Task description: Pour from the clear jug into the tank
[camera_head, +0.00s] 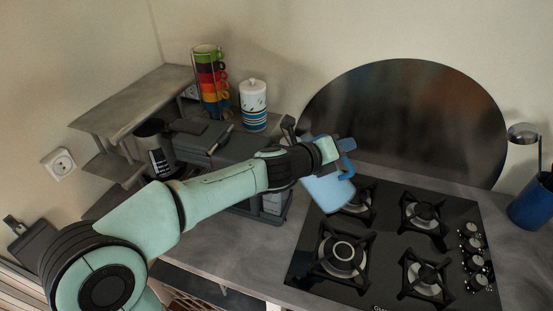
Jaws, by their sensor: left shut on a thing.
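A light-blue, see-through jug (328,189) with a handle on its right hangs over the left back part of the hob, somewhat tilted. My left gripper (327,152) is shut on the jug near its top; the arm hides part of the rim and the exact grip. A dark grey machine (205,139), like a coffee maker, stands left of the jug, partly hidden behind my left arm. I cannot clearly make out a tank on it. The jug is apart from the machine's visible top. My right gripper is not in view.
A black gas hob (387,290) fills the counter's right. A round dark panel (405,115) leans on the wall. A cup rack (209,80) and white canister (253,103) stand behind the machine. A blue pot (532,203) is far right. Grey shelves (130,100) are left.

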